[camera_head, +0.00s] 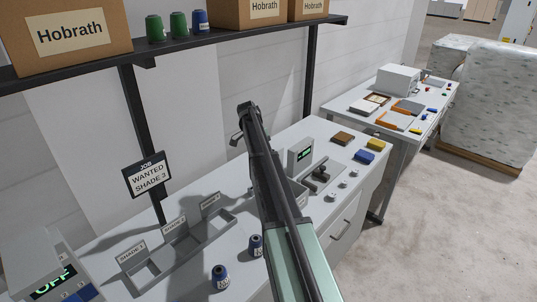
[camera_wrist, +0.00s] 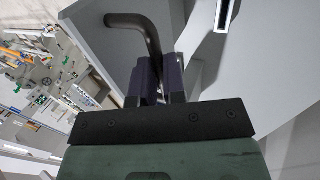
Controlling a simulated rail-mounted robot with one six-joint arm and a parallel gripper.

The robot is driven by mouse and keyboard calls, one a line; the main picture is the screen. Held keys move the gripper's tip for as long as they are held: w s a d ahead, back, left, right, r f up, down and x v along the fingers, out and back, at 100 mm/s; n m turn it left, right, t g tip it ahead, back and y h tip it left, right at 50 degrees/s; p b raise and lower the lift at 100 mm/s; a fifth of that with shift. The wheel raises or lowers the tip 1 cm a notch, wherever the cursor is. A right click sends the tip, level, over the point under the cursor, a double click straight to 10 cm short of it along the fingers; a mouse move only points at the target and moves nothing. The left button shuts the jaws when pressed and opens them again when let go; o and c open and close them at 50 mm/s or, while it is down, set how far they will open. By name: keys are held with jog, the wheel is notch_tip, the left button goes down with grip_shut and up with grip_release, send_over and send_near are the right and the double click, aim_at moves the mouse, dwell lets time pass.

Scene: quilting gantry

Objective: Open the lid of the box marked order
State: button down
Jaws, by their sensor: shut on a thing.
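My gripper (camera_head: 244,112) reaches up and left across the bench in the head view, its tip high above the surface. In the wrist view its two dark fingers (camera_wrist: 162,78) are shut on a dark, bent bar handle (camera_wrist: 140,28). A grey panel shows beside the handle in the wrist view, but I cannot tell whether it is the lid. In the head view, a grey box (camera_head: 301,198) with a small pale label is mostly hidden behind my arm. Its label is unreadable, and I cannot tell how its lid stands.
Shade trays (camera_head: 182,245) and dark blue spools (camera_head: 220,277) stand on the bench at left and front. A green-lit display (camera_head: 300,155) stands right of my arm. A shelf (camera_head: 180,45) with boxes and spools runs above. A second cluttered table (camera_head: 390,105) stands right.

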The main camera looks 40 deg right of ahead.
jog(key=shift+w+d, duration=0.1)
jog(key=shift+d, duration=0.05)
jog(key=c, duration=1.2)
grip_release()
